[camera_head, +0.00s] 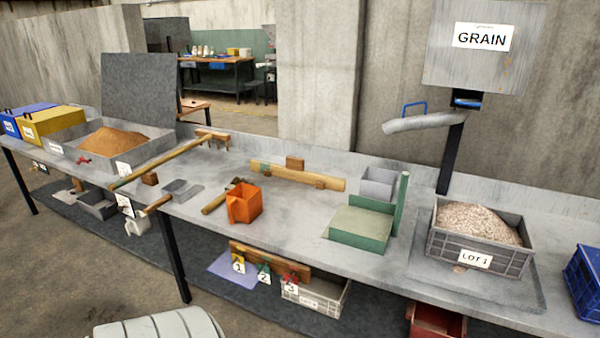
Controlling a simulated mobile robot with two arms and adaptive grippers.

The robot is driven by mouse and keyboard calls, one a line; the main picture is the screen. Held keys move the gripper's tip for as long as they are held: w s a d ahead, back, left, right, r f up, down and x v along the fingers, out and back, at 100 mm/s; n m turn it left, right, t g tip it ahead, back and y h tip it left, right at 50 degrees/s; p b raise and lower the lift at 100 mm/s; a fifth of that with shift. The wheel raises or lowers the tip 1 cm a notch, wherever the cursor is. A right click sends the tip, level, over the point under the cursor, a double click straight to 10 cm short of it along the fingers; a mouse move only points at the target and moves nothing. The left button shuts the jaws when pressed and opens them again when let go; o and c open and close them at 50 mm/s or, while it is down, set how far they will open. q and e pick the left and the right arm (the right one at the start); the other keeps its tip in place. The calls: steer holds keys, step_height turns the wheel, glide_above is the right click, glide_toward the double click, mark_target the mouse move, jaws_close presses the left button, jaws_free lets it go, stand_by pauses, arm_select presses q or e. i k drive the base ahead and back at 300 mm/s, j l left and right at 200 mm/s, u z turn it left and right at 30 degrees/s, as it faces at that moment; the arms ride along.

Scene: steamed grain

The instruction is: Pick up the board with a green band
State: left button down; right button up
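A long light-wood board (325,181) lies on the grey workbench (300,225) near its back edge, left of the green box. A small greenish patch shows near its left end and looks like the green band. A wooden block stands behind its middle and another small wooden piece sits at its front. I cannot tell whether they are joined to the board. Neither of my grippers is in view.
An orange jug (244,203) and a wooden-handled tool (215,204) lie in front of the board. A green box (361,228) and grain crate (466,248) stand to the right. A long wooden rake (160,164) lies left. Bare bench lies between jug and green box.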

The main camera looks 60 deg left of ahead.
mark_target(294, 170)
steer(key=u, duration=1.85)
